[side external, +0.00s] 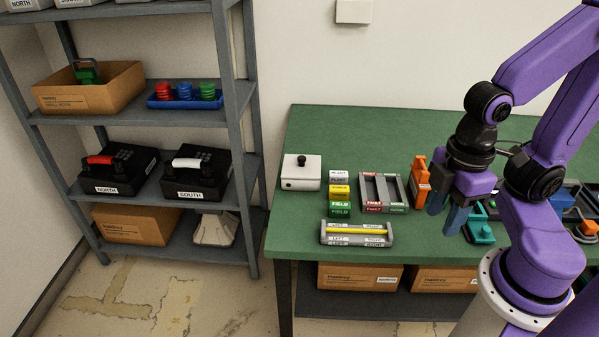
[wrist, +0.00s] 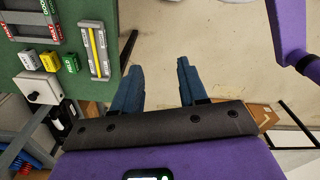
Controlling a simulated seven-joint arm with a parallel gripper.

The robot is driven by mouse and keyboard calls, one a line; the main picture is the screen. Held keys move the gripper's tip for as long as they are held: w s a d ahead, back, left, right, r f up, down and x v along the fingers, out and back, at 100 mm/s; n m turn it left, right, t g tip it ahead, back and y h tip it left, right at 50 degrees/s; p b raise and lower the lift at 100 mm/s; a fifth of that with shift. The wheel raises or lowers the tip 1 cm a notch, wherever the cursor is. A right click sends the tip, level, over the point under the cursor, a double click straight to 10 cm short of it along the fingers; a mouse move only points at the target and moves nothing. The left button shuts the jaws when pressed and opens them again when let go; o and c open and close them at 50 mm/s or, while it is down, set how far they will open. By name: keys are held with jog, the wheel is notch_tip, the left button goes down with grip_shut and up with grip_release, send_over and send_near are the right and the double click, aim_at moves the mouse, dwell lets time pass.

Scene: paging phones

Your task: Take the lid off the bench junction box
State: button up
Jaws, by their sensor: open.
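The bench junction box (side external: 301,173) is a small white box with a black knob on its lid, at the left end of the green bench. Its lid (side external: 301,161) looks seated on top. In the wrist view the white box (wrist: 38,88) is at the left, with its dark knob facing the camera. My gripper (side external: 445,217) is open and empty over the right part of the bench, well to the right of the box. In the wrist view its blue fingers (wrist: 160,75) are apart, with the floor seen between them.
Label blocks (side external: 339,193), a grey slotted rack (side external: 383,192) and a grey tray with a yellow rod (side external: 357,233) lie between box and gripper. An orange item (side external: 420,182) and a teal item (side external: 480,232) are near my gripper. A grey shelf (side external: 235,120) stands left of the bench.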

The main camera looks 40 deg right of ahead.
dwell(0.3)
jog(key=o, duration=0.3)
jog(key=shift+w, duration=0.1)
jog(key=w+a+r+n+t+h, duration=0.1)
jog(key=w+a+n, duration=0.2)
jog(key=w, duration=0.9)
jog(key=w+a+r+n+t+h, duration=0.1)
jog(key=w+a+n, duration=0.2)
jog(key=w, duration=1)
jog(key=n+h, duration=0.2)
jog(key=n, duration=0.3)
send_over(302, 157)
jog(key=s+a, duration=0.3)
jog(key=a, duration=0.3)
notch_tip(302, 157, down, 4)
jog(key=r, duration=0.1)
jog(key=x, duration=1.7)
jog(key=shift+s+d+f, duration=0.1)
jog(key=shift+s+f, duration=0.1)
jog(key=shift+s, duration=0.05)
